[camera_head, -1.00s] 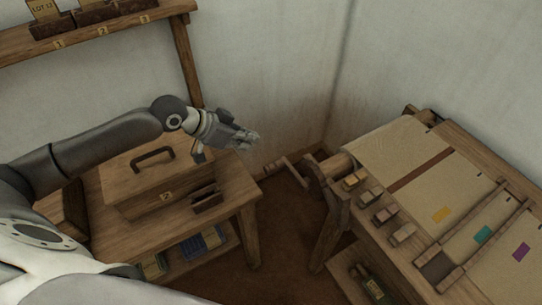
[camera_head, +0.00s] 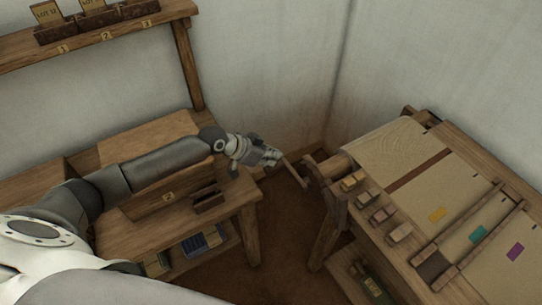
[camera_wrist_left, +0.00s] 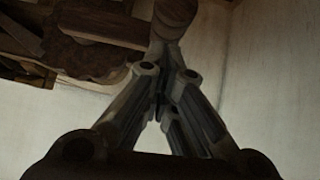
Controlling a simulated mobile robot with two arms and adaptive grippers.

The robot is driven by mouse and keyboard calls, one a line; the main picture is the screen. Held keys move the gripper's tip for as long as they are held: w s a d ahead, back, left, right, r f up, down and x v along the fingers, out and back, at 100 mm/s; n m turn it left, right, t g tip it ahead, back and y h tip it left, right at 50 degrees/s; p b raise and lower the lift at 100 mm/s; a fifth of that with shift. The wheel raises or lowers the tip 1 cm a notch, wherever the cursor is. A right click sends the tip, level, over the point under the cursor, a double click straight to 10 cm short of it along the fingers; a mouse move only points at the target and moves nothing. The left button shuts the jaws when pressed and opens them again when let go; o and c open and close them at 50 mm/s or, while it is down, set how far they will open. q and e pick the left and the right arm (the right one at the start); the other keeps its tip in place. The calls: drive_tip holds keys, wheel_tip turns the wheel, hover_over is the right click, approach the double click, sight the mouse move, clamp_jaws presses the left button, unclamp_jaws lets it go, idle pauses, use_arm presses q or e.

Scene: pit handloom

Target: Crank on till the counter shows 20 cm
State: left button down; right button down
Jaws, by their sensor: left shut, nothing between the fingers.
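The wooden crank (camera_head: 294,174) sticks out from the near left end of the loom's cloth roller (camera_head: 334,166). My left gripper (camera_head: 276,157) is at the crank's outer end and covers its handle in the head view. In the left wrist view, the gripper's fingers (camera_wrist_left: 162,100) come together with nothing seen between them. A round wooden end (camera_wrist_left: 175,14), likely the crank handle, shows just beyond the fingertips; I cannot tell whether they touch it. No counter reading can be made out. My right gripper is not in view.
The loom (camera_head: 440,172) carries beige cloth with coloured patches, and small wooden blocks (camera_head: 383,214) line its near edge. A side table (camera_head: 128,238) with a wooden box (camera_head: 150,198) stands under my left arm. A wall shelf (camera_head: 95,48) is at upper left. Brown floor lies between table and loom.

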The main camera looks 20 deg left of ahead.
use_arm(q)
drive_tip(key=shift+f, duration=0.25)
drive_tip(key=f+b, duration=0.2)
drive_tip(key=b, duration=0.1)
drive_tip(key=shift+w+a+f, duration=0.3)
drive_tip(key=shift+a+f, duration=0.1)
drive_tip(key=shift+r, duration=0.15)
